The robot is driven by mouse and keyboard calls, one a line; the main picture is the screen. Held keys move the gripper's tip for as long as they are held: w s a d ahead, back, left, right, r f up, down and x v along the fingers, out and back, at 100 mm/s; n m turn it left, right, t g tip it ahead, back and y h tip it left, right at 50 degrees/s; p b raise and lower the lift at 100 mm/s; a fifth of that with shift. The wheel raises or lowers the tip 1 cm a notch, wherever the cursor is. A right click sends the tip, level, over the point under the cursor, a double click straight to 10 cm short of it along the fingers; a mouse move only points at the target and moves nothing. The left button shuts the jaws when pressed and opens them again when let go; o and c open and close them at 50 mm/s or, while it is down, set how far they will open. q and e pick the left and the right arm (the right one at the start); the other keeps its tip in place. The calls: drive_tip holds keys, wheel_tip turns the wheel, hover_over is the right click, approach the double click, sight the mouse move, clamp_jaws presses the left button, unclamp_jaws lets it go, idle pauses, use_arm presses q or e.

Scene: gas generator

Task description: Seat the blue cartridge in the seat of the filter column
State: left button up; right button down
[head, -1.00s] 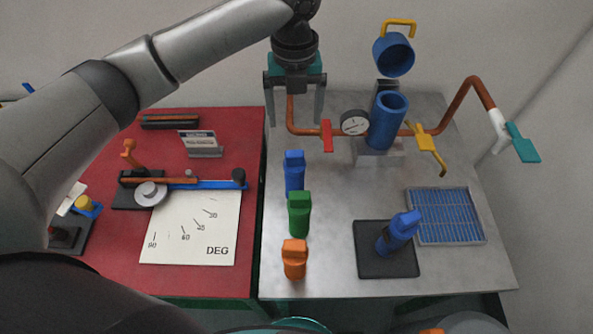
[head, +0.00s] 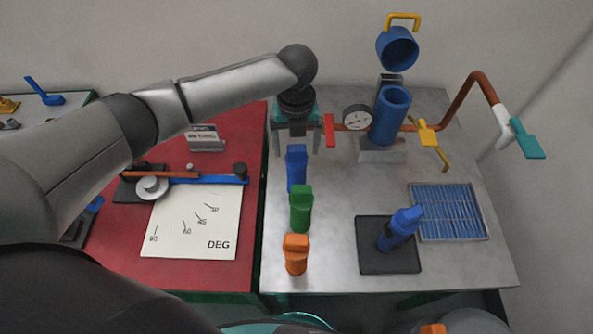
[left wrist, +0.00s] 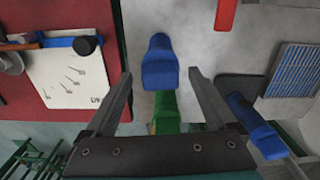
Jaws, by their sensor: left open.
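My left gripper (head: 297,140) is open and empty, just behind and above the blue cartridge. In the left wrist view the blue cartridge (left wrist: 159,72) shows between the spread fingers, not gripped. The filter column (head: 390,118) is a blue cylinder with an open top; its blue lid (head: 398,48) with a yellow handle is swung up. The inside of its seat is hidden.
A second blue cartridge-like piece (head: 400,230) leans on a dark mat (head: 405,263). A blue grille tray (head: 448,213) lies at right. Pipes with a red handle (head: 329,130), a gauge (head: 356,117) and a yellow handle (head: 428,136) flank the column. The middle of the grey table is clear.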

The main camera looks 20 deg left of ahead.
use_arm(q)
drive_tip(key=shift+c, duration=0.2)
clamp_jaws()
idle(0.5)
